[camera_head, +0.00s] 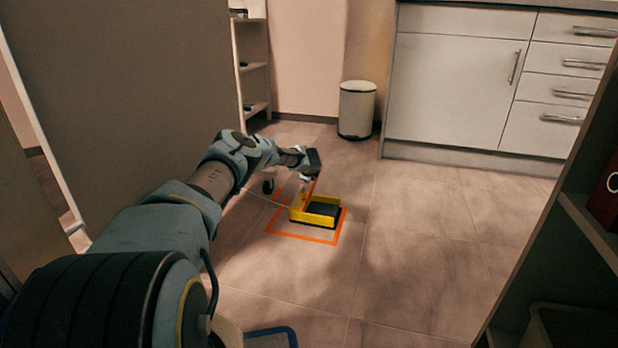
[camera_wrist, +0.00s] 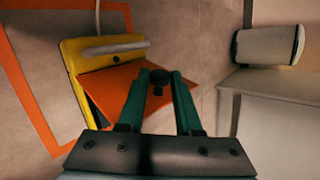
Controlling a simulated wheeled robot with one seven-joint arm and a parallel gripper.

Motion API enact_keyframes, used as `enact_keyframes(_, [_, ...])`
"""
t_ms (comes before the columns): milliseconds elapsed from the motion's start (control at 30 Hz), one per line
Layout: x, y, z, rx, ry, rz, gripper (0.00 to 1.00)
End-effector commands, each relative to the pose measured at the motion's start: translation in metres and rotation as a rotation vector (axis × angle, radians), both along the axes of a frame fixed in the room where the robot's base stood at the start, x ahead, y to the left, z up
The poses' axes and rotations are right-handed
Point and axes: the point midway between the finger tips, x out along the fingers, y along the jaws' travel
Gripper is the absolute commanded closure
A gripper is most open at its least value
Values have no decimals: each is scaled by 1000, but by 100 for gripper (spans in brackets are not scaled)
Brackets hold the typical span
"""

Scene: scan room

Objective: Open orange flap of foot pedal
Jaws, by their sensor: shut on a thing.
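The yellow foot pedal (camera_head: 299,207) sits on the floor inside an orange taped square. Its dark inner pad (camera_head: 323,210) shows in the head view. The orange flap (camera_head: 309,188) stands up steeply from the pedal's left side, away from the pad. In the wrist view the flap (camera_wrist: 103,97) reaches from the yellow housing (camera_wrist: 72,52) to my gripper (camera_wrist: 160,76). My gripper is shut on the flap's outer part, with green fingers on both sides. A small dark round part shows between the fingertips. My gripper (camera_head: 307,176) and wrist hide the flap's top in the head view.
Orange tape (camera_head: 302,238) frames the pedal, and a pale cable runs from it. A white bin (camera_head: 356,110) and white cabinets (camera_head: 455,85) stand behind. A partition (camera_head: 125,90) is at left, a shelf unit (camera_head: 590,228) at right. Floor right of the pedal is clear.

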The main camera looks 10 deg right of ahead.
Motion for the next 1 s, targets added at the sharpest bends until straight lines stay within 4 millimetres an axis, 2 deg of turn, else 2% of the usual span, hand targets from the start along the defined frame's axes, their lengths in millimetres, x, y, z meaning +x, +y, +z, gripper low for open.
enact_keyframes(67, [1, 2, 0, 3, -1, 3, 100])
enact_keyframes(100, [1, 2, 0, 3, -1, 3, 63])
enact_keyframes(333, [1, 1, 0, 3, -1, 2, 37])
enact_keyframes(667, [-1, 1, 2, 2, 0, 1, 36])
enact_keyframes(867, [-13, 4, 18, 4, 0, -2, 36])
enact_keyframes(1000, [-29, 8, 33, 4, 1, -1, 36])
